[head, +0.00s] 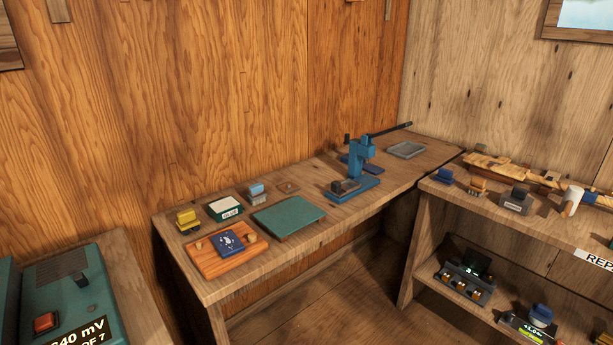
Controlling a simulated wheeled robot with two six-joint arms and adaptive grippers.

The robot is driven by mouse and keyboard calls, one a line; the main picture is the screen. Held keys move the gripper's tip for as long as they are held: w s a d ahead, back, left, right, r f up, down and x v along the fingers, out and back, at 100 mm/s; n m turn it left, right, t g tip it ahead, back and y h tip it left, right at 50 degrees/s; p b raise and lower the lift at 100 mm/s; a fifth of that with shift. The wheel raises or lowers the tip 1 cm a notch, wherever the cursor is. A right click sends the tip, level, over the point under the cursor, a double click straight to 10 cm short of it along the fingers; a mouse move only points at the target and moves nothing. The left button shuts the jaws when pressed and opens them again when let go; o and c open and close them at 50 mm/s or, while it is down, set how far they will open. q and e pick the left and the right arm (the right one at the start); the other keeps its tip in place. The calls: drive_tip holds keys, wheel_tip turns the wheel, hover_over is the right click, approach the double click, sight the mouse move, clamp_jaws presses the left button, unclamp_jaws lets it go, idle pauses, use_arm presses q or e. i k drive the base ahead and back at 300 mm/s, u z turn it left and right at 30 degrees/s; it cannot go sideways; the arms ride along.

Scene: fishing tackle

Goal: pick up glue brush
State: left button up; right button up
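I cannot clearly pick out the glue brush. A small white-topped green box (225,208) with a label that seems to read GLUE sits on the wooden bench (215,288). Just right of it stands a small block with a light blue top and grey lower part (257,192); I cannot tell if it is a brush. A yellow-topped block (187,219) stands left of the box. Neither of my grippers is in view.
On the bench are an orange wooden tray (212,264) with a dark blue item, a green mat (289,216), a blue press (359,170) and a grey tray (406,150). A teal machine (75,300) stands lower left. Cluttered shelves (470,206) stand right.

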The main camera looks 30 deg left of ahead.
sight(257, 194)
drive_tip(key=i, duration=1.4)
drive_tip(key=u, duration=2.05)
